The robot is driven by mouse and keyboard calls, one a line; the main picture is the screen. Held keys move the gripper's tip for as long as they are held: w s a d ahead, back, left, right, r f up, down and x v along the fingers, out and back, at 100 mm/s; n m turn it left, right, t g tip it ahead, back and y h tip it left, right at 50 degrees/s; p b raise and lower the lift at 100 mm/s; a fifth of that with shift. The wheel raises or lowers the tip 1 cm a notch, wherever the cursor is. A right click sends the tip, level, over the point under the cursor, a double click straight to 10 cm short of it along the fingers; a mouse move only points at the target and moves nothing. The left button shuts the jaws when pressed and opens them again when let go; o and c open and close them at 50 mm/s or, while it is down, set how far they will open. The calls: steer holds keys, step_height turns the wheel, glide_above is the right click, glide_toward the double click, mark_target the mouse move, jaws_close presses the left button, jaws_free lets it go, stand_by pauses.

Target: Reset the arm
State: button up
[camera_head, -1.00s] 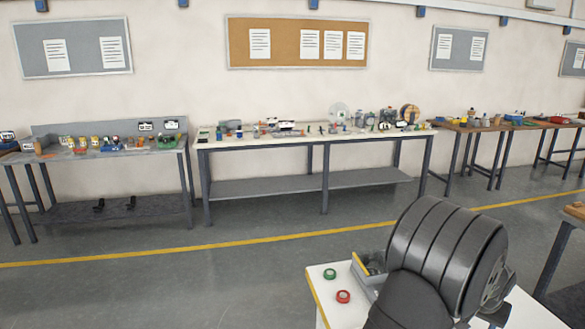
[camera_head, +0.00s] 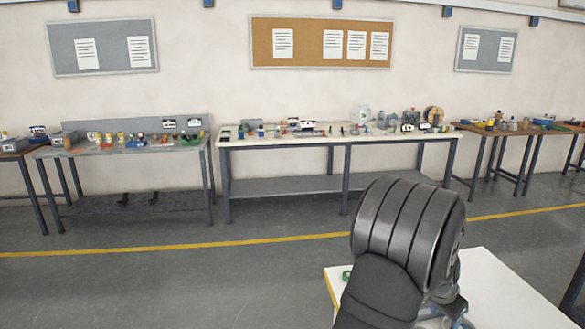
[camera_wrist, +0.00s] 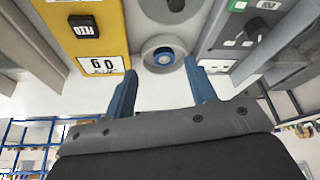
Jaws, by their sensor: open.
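My arm, dark grey and ribbed, rises at the lower right of the head view over a white table (camera_head: 500,290). Past the fingertips is a round grey piece with a blue centre (camera_wrist: 164,56). A yellow panel (camera_wrist: 85,15) with a black FEED block and a number display is at the upper left. A grey panel (camera_wrist: 228,38) with a green button and black knob is at the upper right.
A green ring (camera_head: 346,275) shows partly beside my arm on the white table. Workbenches with small items, such as the long white-topped bench (camera_head: 290,139), stand along the far wall. Grey floor with a yellow line (camera_head: 180,246) lies between and is clear.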

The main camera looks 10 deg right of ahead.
steer(key=w+a+f+m, duration=0.1)
steer(key=w+a+m, duration=0.1)
steer(key=w+a, duration=0.5)
steer(key=shift+a+f+g, duration=0.25)
steer(key=shift+a+g, duration=0.15)
steer(key=shift+a, duration=0.95)
